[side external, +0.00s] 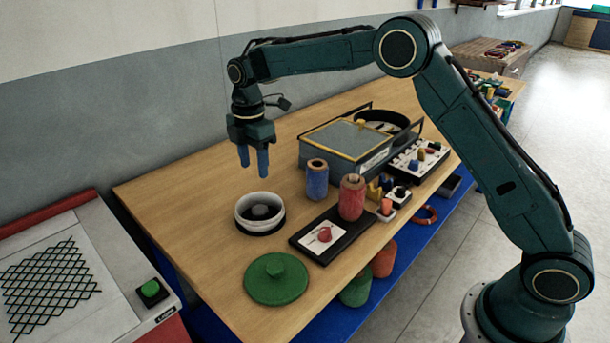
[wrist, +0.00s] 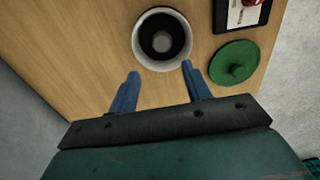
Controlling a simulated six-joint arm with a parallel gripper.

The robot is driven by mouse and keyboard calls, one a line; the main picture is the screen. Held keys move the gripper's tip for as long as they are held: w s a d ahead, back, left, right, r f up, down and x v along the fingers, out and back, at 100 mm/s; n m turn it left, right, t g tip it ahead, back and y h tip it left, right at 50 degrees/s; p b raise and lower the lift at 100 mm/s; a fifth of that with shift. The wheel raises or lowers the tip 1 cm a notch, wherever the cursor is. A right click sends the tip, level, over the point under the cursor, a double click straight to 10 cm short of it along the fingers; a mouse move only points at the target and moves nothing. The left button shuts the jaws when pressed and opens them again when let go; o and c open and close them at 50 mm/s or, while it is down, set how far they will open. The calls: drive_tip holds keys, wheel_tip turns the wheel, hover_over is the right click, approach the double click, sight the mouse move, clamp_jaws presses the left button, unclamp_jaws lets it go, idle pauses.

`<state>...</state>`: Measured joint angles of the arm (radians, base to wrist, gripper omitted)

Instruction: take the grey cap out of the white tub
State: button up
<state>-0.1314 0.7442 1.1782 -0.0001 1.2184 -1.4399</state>
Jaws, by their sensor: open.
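The white tub (side external: 240,221) stands on the wooden table, and it also shows in the wrist view (wrist: 140,55). Its inside is dark. The grey cap (side external: 262,211) sits inside it, near the middle, and shows in the wrist view as a small grey round (wrist: 162,41). My gripper (side external: 254,172) hangs above the table, higher than the tub and a little behind it in the side view. Its two blue fingers point down, apart, with nothing between them. In the wrist view my gripper (wrist: 160,72) has the tub just beyond its fingertips.
A green lid (side external: 276,279) with a knob lies in front of the tub. A black tray (side external: 301,241) with a white card and red piece is to its right. Blue (side external: 317,180) and red (side external: 351,198) spools stand behind the tray. The table left of the tub is bare.

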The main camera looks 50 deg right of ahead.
hover_over(260, 208)
drive_tip(key=shift+w+a+f, duration=0.1)
drive_tip(key=shift+w+f, duration=0.05)
drive_tip(key=shift+f, duration=3.85)
drive_tip(key=shift+f, duration=2.6)
drive_tip(key=c, duration=0.8)
drive_tip(key=shift+o, duration=0.2)
drive_tip(key=shift+r, duration=0.15)
wheel_tip(260, 208, up, 20)
